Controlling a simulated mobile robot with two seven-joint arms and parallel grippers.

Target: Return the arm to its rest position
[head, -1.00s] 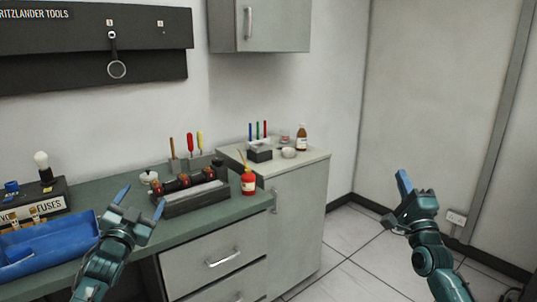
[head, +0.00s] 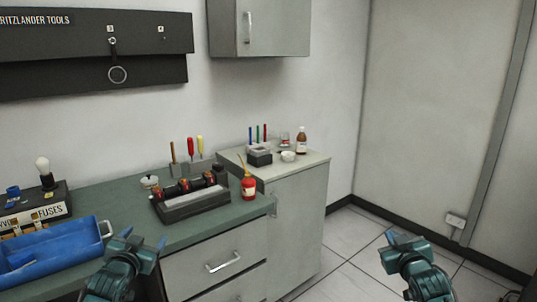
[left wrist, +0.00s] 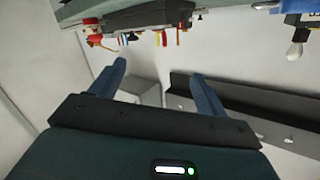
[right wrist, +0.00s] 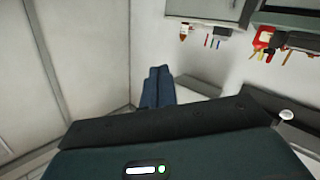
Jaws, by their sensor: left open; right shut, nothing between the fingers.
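My left gripper (head: 143,247) is in front of the green workbench, at the lower left of the head view. Its two blue fingers stand apart with nothing between them in the left wrist view (left wrist: 158,88). My right gripper (head: 403,239) is over open floor at the lower right of the head view. Its blue fingers lie together, empty, in the right wrist view (right wrist: 157,88). Neither gripper touches anything that I can see.
The green workbench (head: 110,196) holds a blue tray (head: 62,246), a dark rack with red-banded parts (head: 190,198) and a red bottle (head: 248,187). A pale cabinet (head: 300,215) stands beside it. The tiled floor (head: 350,252) at right is clear.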

